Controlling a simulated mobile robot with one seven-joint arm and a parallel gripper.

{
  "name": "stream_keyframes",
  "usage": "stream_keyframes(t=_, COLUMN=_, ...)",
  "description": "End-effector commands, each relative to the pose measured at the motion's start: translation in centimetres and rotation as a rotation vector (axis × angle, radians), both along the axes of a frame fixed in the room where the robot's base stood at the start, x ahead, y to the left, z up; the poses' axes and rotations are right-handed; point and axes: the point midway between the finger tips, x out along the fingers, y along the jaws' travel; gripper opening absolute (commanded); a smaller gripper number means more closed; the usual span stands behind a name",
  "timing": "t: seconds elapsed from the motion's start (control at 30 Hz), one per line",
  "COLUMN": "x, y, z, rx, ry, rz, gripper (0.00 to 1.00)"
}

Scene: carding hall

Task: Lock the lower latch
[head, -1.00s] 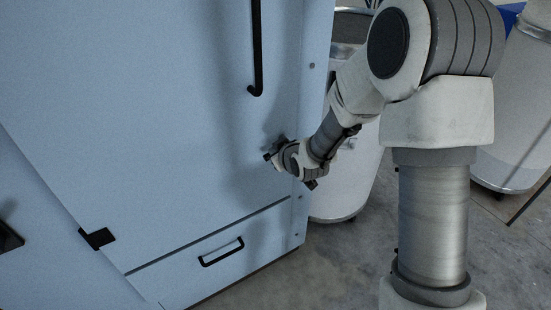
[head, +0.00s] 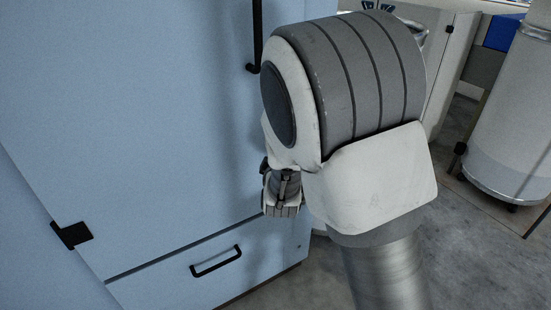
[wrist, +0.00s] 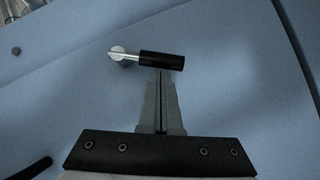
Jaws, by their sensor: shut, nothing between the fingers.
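The latch (wrist: 161,60) shows in the wrist view as a black cylindrical grip on a silver arm. Its silver pivot is at the left, on the pale blue panel, and the grip lies nearly level in the picture, pointing right. My gripper (wrist: 161,76) is shut and empty. Its fingertips are at the lower side of the black grip, near its middle; I cannot tell whether they touch it. In the head view my own arm hides the latch and the fingers; only my wrist shows, close to the cabinet's right side.
The blue cabinet (head: 130,130) has a long black door handle (head: 257,40) above and a drawer handle (head: 216,262) below. A black hinge (head: 72,235) is at the left. A pale cylinder (head: 510,120) stands at the right. Some floor is clear between.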

Motion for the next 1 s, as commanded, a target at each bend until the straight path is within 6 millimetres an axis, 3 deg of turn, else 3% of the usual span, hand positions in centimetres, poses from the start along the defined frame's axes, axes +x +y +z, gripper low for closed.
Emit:
stream_keyframes(t=0.1, x=0.2, y=-0.3, z=-1.3, rx=-0.095, ry=-0.059, rz=0.0, gripper=0.0)
stream_keyframes(t=0.53, x=1.1, y=-1.6, z=-2.5, rx=-0.362, ry=-0.241, rz=0.0, gripper=0.0)
stream_keyframes(t=1.0, x=1.4, y=-2.1, z=-2.7, rx=-0.352, ry=-0.238, rz=0.0, gripper=0.0)
